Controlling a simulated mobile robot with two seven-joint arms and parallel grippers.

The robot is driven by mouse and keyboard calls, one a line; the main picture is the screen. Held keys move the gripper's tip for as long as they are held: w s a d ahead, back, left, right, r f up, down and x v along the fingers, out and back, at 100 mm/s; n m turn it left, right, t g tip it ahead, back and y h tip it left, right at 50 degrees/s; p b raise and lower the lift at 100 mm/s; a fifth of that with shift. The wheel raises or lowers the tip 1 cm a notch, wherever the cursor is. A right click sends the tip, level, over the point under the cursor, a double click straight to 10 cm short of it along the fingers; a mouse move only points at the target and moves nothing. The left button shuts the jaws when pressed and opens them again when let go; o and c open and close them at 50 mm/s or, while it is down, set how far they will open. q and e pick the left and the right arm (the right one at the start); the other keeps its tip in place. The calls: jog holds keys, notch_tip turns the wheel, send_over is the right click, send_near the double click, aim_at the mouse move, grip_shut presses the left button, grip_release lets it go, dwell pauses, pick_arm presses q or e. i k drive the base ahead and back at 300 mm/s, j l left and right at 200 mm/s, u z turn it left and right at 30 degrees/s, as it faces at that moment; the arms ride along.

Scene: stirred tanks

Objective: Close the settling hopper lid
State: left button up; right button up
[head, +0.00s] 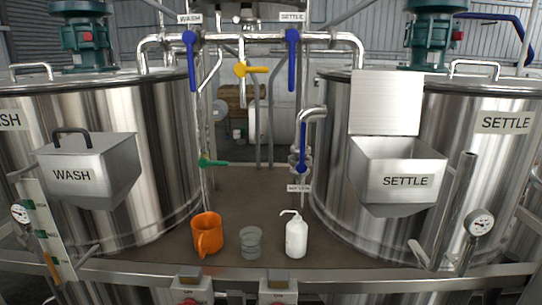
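The settling hopper (398,178) is a steel box labelled SETTLE on the front of the right tank. Its lid (386,103) is a flat steel plate standing upright at the hopper's back edge, so the hopper mouth is open. The lid's handle is not visible from this side. Neither of my grippers is in the head view.
The wash hopper (88,172) on the left tank has its lid down, with a dark handle on top. An orange jug (208,235), a clear beaker (251,243) and a white wash bottle (296,235) stand between the tanks. A steel rail (360,278) crosses in front.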

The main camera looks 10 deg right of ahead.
aim_at(382, 103)
jog(key=z, duration=0.55)
jog(key=k+j+z, duration=0.1)
jog(key=z, duration=0.25)
jog(key=k+z, duration=0.1)
jog(key=z, duration=0.25)
jog(key=k+j+z, duration=0.1)
jog(key=z, duration=0.25)
jog(key=k, duration=0.15)
